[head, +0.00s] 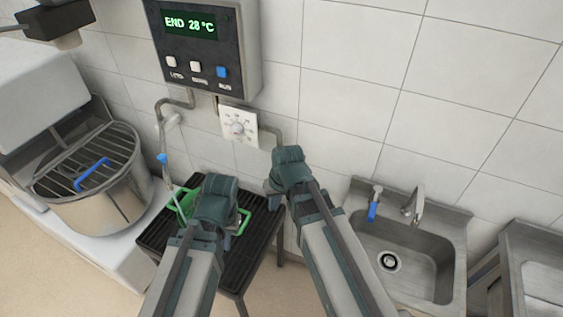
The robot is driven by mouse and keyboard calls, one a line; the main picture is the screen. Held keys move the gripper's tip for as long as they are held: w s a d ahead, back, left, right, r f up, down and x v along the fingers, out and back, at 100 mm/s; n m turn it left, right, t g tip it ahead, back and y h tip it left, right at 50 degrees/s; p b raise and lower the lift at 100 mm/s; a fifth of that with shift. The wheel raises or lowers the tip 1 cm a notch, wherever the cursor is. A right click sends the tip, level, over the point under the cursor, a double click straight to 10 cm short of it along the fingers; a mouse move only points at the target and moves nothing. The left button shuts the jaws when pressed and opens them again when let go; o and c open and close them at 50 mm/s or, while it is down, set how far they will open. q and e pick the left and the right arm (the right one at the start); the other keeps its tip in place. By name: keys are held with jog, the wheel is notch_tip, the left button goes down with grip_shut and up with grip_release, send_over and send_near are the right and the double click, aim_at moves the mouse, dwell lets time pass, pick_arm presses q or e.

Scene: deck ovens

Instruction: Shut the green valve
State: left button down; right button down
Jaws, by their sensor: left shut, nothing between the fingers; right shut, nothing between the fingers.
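No green valve can be made out clearly. My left gripper (220,184) is shut and empty, above the stand in front of the green object. My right gripper (288,154) is shut and empty, to the right, in front of the tiled wall below the white dial plate. A small blue valve handle (162,159) sits on the pipe at the left.
A control box (206,45) reading "END 28°C" hangs on the wall above the white dial plate (238,127). A mixer bowl (108,200) stands left. The black stand (160,237) is below my arms. A sink (425,262) with a blue lever (373,211) is right.

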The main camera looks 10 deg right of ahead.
jog(key=w+d+r+m+t+y, duration=0.1)
jog(key=w+d+r+m+t, duration=0.1)
jog(key=w+d, duration=0.4)
jog(key=w+d+r+m+t, duration=0.2)
jog(key=w+d, duration=0.5)
jog(key=shift+d+r+m+t+y+p, duration=0.15)
jog(key=shift+r+m+t+y+p, duration=0.15)
jog(key=shift+r+m+t+y, duration=0.1)
jog(key=shift+w+f, duration=0.15)
jog(key=w+a+f+b, duration=0.6)
jog(key=w+f+b, duration=0.1)
jog(key=b, duration=0.1)
jog(key=shift+a+f, duration=0.2)
jog(key=shift+f, duration=0.2)
jog(key=shift+a+r, duration=0.1)
